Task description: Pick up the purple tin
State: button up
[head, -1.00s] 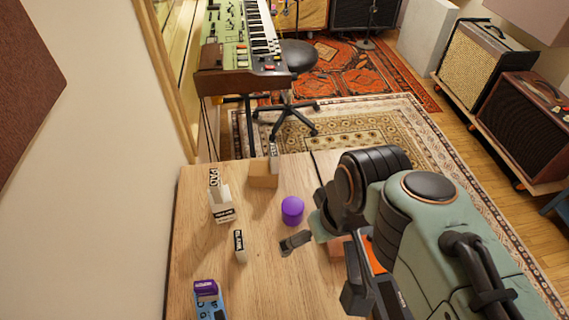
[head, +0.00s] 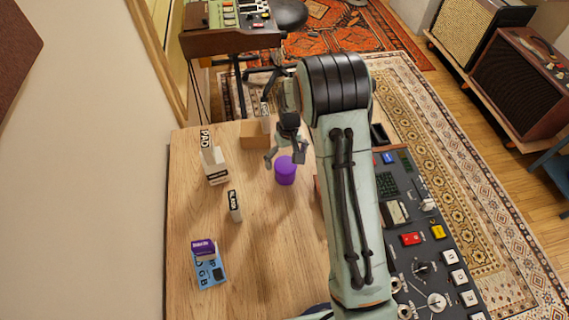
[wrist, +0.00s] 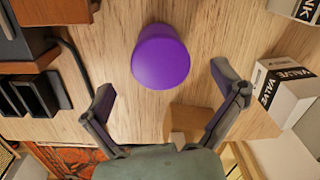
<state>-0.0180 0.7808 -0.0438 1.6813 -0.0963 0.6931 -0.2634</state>
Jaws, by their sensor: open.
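The purple tin (head: 285,171) stands upright on the wooden table, left of my arm. It also shows in the wrist view (wrist: 160,57), at top centre. My gripper (head: 286,160) is open and empty at the tin's far side, with a finger toward either side of it. In the wrist view my gripper (wrist: 162,79) has its fingers spread wide, left and right of the tin's near edge. The tin looks just ahead of the fingertips, and neither finger visibly touches it. My arm hides part of the table to the right.
A cardboard box (head: 254,136) stands behind the tin. A white box (head: 216,168), a small labelled box (head: 234,207) and a blue-and-purple pack (head: 208,266) are to the left. A mixing console (head: 405,215) lies right of my arm. The table in front of the tin is clear.

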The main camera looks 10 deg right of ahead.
aim_at(286, 164)
notch_tip(286, 164, down, 4)
jog(key=shift+a+f, duration=0.1)
jog(key=shift+f, duration=0.05)
jog(key=c, duration=1.3)
